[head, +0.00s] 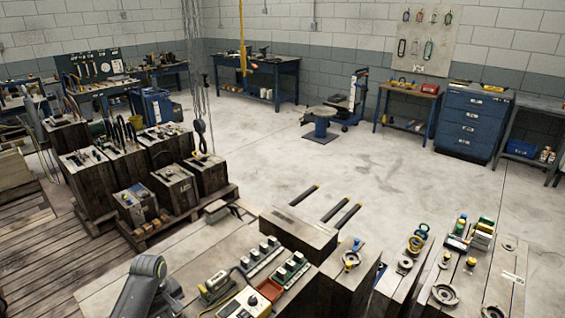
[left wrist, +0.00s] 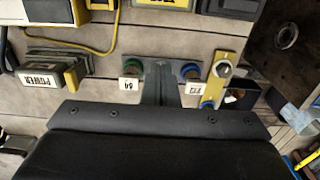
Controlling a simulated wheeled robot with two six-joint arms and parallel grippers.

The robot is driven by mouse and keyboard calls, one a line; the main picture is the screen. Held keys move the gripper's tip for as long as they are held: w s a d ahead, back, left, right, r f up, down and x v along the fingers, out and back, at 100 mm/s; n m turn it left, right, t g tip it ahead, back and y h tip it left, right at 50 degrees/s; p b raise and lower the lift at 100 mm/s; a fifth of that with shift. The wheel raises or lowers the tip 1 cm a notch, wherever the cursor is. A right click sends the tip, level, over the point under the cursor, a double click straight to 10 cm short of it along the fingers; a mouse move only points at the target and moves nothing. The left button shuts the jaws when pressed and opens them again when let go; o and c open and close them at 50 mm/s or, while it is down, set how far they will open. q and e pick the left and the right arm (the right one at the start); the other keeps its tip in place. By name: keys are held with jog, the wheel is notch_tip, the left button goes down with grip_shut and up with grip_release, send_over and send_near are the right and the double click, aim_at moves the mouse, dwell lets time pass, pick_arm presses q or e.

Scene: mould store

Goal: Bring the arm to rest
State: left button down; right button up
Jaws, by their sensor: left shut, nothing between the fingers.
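My left arm (head: 148,284) enters the head view at the bottom left, and its gripper is not visible there. In the left wrist view my left gripper (left wrist: 161,78) points away from the camera with its narrow grey fingers together and nothing between them. The fingertips appear over a plank bench top (left wrist: 98,88), between a green-ringed round part (left wrist: 132,65) and a blue-ringed one (left wrist: 190,71). I cannot tell how far above the bench they are. My right gripper is in neither view.
A box labelled POWER (left wrist: 42,79), with a yellow cable near it, and a yellow strip (left wrist: 228,68) lie near the gripper. In the head view, a red tray (head: 270,289) and several small devices crowd the near bench. A hook (head: 200,127) hangs on chains. The floor (head: 270,160) beyond is mostly clear.

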pick_arm(q)
jog(key=s+f+m+t, duration=0.25)
jog(key=s+m, duration=0.25)
jog(key=s, duration=1.1)
jog(key=s+r+m+t+y, duration=0.15)
jog(key=s+r, duration=0.25)
jog(key=s, duration=0.5)
jog(key=s+r+m+y, duration=0.1)
jog(key=s+r+m, duration=0.25)
jog(key=s, duration=0.45)
notch_tip(320, 180, down, 28)
jog(key=a+g+h+b, duration=0.1)
jog(key=g+b, duration=0.1)
jog(key=b, duration=0.2)
jog(key=s+d+f+b, duration=0.1)
jog(key=s+f+b, duration=0.1)
jog(key=s+f, duration=1.3)
notch_tip(320, 180, down, 3)
jog(key=shift+d+r+n+g, duration=0.1)
jog(key=shift+d+n+g, duration=0.05)
jog(key=shift+n+g, duration=0.25)
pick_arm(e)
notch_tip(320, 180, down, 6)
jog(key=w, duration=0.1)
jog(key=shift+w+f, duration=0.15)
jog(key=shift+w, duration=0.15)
pick_arm(q)
jog(key=shift+s+h, duration=0.1)
jog(key=shift+h, duration=0.15)
